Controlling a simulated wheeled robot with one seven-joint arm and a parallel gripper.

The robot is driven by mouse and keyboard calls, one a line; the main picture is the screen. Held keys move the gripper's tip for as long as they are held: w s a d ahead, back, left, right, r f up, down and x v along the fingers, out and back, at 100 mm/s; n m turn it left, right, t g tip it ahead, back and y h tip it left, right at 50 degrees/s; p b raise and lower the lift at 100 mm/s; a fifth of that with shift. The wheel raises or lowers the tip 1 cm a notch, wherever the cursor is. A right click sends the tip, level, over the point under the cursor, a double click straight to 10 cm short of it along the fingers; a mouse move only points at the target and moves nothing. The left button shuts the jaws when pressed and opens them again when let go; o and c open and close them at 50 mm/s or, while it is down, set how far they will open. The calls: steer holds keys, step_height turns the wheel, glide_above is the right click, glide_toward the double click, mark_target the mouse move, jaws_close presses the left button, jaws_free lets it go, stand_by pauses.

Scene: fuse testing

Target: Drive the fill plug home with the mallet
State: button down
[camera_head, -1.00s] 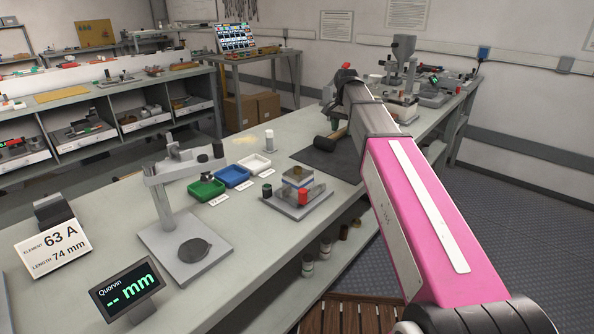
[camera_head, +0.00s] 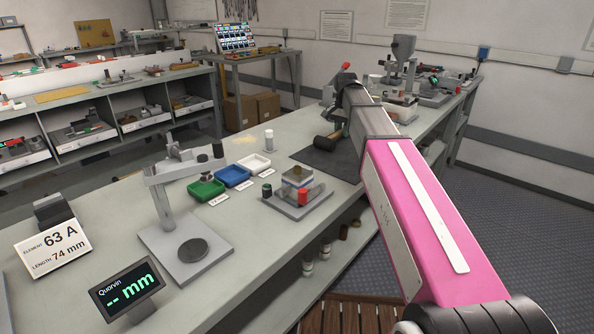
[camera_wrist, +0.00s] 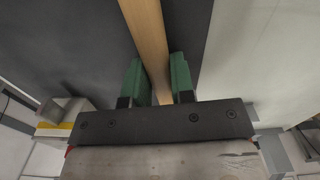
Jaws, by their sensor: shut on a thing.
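The mallet has a dark head (camera_head: 327,142) at the edge of the dark mat in the head view, with a pale wooden handle running toward my arm. In the wrist view the wooden handle (camera_wrist: 145,35) runs between the two green fingers of my gripper (camera_wrist: 156,76), which is shut on it. In the head view my arm hides the gripper. I cannot tell whether the mallet head touches the mat. A fixture (camera_head: 285,208) on the bench carries a block and a red-capped part. I cannot make out the fill plug for certain.
Green (camera_head: 205,191), blue (camera_head: 232,177) and white (camera_head: 254,162) trays stand left of the fixture. A white cylinder (camera_head: 269,140) stands behind them. A press-like stand (camera_head: 160,195) and a display (camera_head: 128,290) are nearer. The dark mat (camera_head: 310,155) is largely bare.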

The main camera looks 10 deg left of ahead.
steer(key=shift+r, duration=0.1)
steer(key=shift+r, duration=2.95)
